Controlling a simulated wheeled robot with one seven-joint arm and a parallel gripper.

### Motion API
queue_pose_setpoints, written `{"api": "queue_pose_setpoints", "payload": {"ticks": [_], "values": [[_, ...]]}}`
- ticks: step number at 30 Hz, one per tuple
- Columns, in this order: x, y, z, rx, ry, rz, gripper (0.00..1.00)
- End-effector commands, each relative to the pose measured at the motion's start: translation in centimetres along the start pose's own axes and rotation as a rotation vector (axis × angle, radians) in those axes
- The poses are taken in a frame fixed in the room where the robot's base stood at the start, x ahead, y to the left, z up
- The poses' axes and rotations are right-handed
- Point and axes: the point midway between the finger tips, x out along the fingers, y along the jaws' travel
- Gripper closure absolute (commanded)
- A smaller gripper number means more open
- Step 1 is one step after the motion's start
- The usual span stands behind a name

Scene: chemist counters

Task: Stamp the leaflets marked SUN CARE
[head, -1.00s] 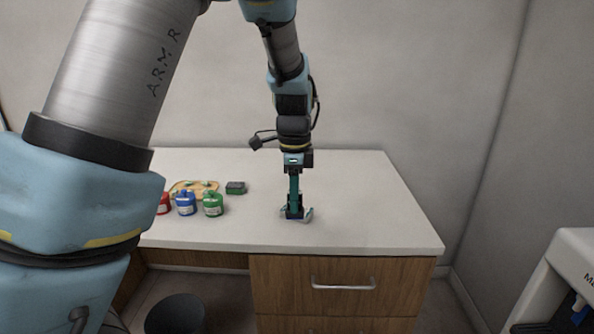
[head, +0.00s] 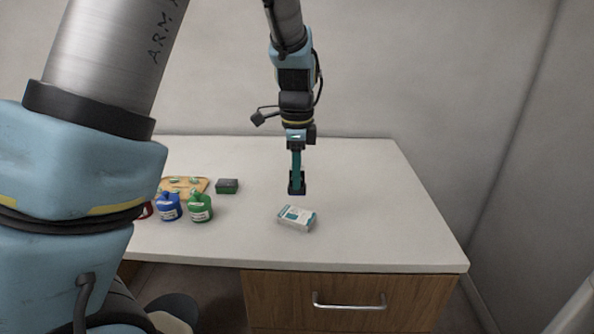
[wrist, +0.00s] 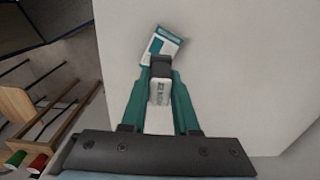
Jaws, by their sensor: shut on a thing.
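My gripper (head: 297,186) is shut on a small dark stamp with a white label (wrist: 159,91); the label's lettering is too small to read. It holds the stamp upright above the counter, just behind a white-and-teal leaflet pile (head: 297,217). The pile lies flat and appears to have a pale rim. In the wrist view the leaflet (wrist: 165,45) shows beyond the fingertips, partly hidden by the stamp. I cannot read its title or tell whether it bears a stamp mark.
A blue pot (head: 168,208) and a green pot (head: 200,208) stand at the left, with a red pot (head: 147,211) partly behind my arm. Behind them are an orange tray (head: 203,184) and a dark green box (head: 227,186). The counter's right side (head: 390,210) is clear.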

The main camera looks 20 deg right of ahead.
Motion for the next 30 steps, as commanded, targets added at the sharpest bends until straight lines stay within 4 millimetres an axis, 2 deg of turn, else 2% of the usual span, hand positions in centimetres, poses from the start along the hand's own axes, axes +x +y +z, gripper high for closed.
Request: {"api": "queue_pose_setpoints", "payload": {"ticks": [15, 20, 30], "values": [[5.0, 0.0, 0.0, 0.0, 0.0, 0.001, 1.0], [5.6, 0.0, 0.0, -0.001, 0.0, 0.0, 1.0], [5.6, 0.0, 0.0, -0.001, 0.0, 0.0, 1.0]]}}
